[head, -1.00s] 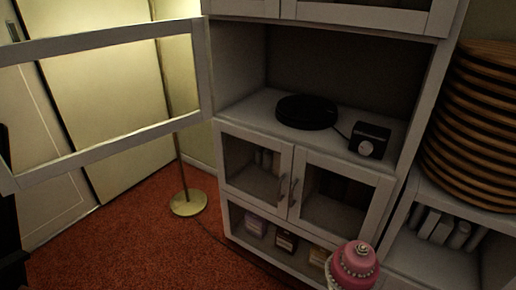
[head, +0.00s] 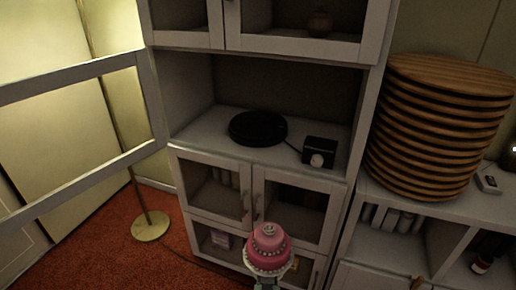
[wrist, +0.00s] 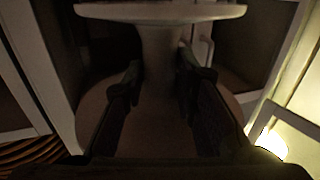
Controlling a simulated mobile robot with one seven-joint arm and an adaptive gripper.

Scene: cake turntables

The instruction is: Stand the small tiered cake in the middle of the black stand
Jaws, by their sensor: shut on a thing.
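The small tiered cake (head: 268,252) is pink with white beading and a pale topper, and sits upright on a pale footed plate low in the head view. My gripper (wrist: 160,82) is shut on the stem (wrist: 160,45) of that plate in the wrist view, with one finger on each side. In the head view my gripper is mostly hidden below the cake. The black stand (head: 258,128) is a low round disc on the open cabinet shelf, with its top bare. The cake is in front of the cabinet, lower in the picture than the stand.
A small black box with a pale knob (head: 320,152) is right of the stand, joined by a cord. Shelf (head: 210,130) is clear on the left. An open glass-framed door (head: 75,145) swings out left. Stacked wooden discs (head: 440,130) stand right. A lamp base (head: 150,226) is on the floor.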

